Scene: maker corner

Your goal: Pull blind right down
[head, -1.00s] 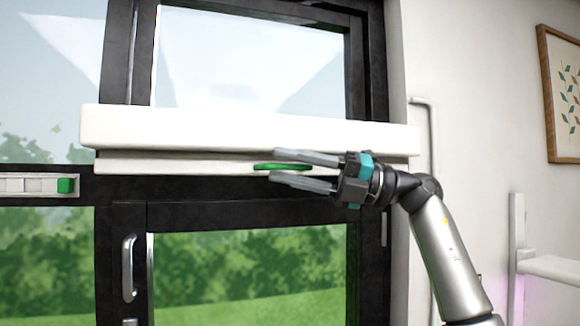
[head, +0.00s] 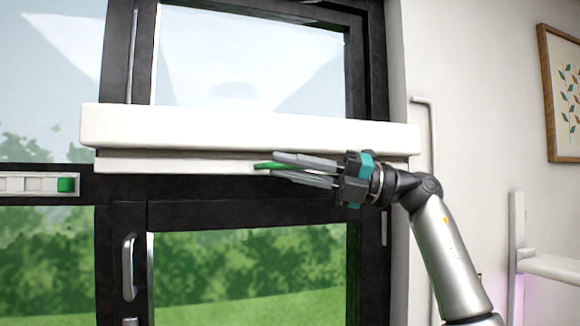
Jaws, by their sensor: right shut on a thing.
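The right blind is a white cassette (head: 230,130) across the window, with a thin pale bottom bar (head: 170,165) close under it. A green pull tab (head: 264,166) sits on the bar's lower edge, and its right part is hidden by the fingers. My right gripper (head: 275,165) comes in from the right and is shut on the green tab. My left gripper is not in view.
A black window frame (head: 250,214) surrounds the glass, with a metal handle (head: 128,268) at lower left. A white strip with a green block (head: 65,184) is at the left. A framed picture (head: 562,95) and a white shelf (head: 555,268) are at the right.

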